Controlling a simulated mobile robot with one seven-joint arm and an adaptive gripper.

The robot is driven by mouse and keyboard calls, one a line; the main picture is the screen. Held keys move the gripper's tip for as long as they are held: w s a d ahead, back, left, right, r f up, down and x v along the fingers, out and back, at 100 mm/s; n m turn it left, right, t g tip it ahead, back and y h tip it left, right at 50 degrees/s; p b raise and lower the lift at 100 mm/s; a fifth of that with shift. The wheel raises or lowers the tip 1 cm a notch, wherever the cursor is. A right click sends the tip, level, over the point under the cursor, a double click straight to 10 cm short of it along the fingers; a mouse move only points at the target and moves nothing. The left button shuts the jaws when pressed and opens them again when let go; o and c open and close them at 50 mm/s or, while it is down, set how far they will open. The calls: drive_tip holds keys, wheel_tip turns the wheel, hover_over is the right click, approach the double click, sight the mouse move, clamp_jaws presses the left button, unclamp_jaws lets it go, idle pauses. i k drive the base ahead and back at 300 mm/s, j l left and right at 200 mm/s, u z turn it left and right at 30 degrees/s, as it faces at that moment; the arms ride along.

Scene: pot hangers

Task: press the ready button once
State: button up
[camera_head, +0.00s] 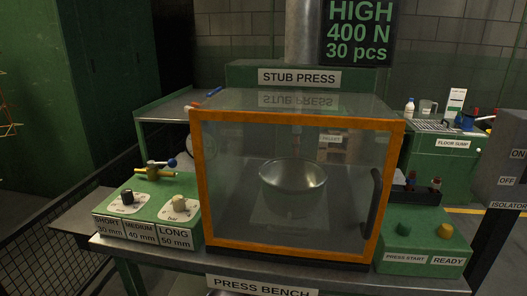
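The ready button (445,231) is a yellow-orange knob on top of a green control box (422,241) at the right end of the press bench. The label READY (448,261) is on the front of the box below it. A dark green button (403,229) stands to its left above the label PRESS START. My gripper is not in view, and nothing is seen touching either button.
The orange-framed press guard (290,117) looks closed, with a metal bowl (292,175) inside. A dark handle (370,203) is near the control box. A green dial box (150,208) stands left. A grey isolator box (505,160) is at far right.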

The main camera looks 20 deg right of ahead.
sight(446, 232)
drive_tip(key=z, duration=1.55)
